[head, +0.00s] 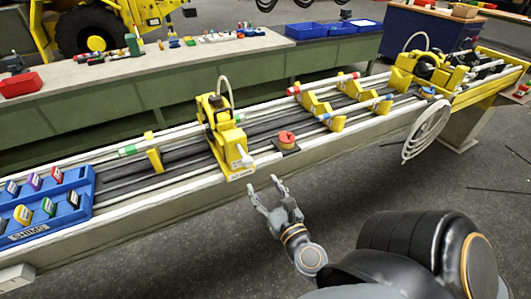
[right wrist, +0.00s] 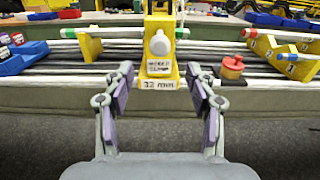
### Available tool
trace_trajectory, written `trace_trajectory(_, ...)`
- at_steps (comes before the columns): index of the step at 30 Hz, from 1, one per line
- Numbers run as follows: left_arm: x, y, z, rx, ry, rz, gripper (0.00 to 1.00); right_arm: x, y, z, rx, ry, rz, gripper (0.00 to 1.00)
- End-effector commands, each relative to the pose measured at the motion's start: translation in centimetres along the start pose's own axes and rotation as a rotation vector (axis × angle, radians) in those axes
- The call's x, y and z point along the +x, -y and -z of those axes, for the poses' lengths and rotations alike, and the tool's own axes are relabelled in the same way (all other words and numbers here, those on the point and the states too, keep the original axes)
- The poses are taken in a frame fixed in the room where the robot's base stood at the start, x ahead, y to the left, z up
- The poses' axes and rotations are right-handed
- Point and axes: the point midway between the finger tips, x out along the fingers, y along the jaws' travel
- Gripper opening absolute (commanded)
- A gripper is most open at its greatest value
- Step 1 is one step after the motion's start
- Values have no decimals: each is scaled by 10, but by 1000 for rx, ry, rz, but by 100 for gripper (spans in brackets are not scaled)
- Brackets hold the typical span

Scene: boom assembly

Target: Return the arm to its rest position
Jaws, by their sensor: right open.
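My right gripper (head: 267,192) is open and empty in the head view, held in front of the long boom bench over the floor. In the right wrist view its two fingers (right wrist: 159,112) stand wide apart with purple pads and nothing between them. Beyond them is a yellow machine (right wrist: 160,60) with a white knob and a label; it also shows in the head view (head: 221,135), mounted across the boom's rails. A red and yellow round piece (head: 287,139) sits on a dark pad to the right of it. My left gripper is in neither view.
A blue tray (head: 75,210) with several coloured blocks sits at the bench's left end. Yellow brackets hold coloured-ended rods along the rails. A coiled white hose (head: 427,130) hangs off the front at right. A red bin (head: 20,84) stands on the back counter. Floor before the bench is clear.

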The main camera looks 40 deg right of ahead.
Motion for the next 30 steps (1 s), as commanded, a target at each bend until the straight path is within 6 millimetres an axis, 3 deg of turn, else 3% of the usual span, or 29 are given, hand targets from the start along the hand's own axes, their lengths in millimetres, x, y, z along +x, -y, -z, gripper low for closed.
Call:
trace_trajectory(18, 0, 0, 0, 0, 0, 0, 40, -6, 0, 0, -1, 0, -2, 57)
trace_trajectory(21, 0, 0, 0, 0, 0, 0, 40, -6, 1, 10, 24, -19, 2, 57)
trace_trajectory(23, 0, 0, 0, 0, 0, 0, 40, -4, 5, 32, 78, -61, 13, 57)
trace_trajectory(26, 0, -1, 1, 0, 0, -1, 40, -3, 16, 98, 261, -188, 62, 57)
trace_trajectory(30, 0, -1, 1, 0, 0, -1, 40, -18, 37, 221, 641, -405, 225, 57)
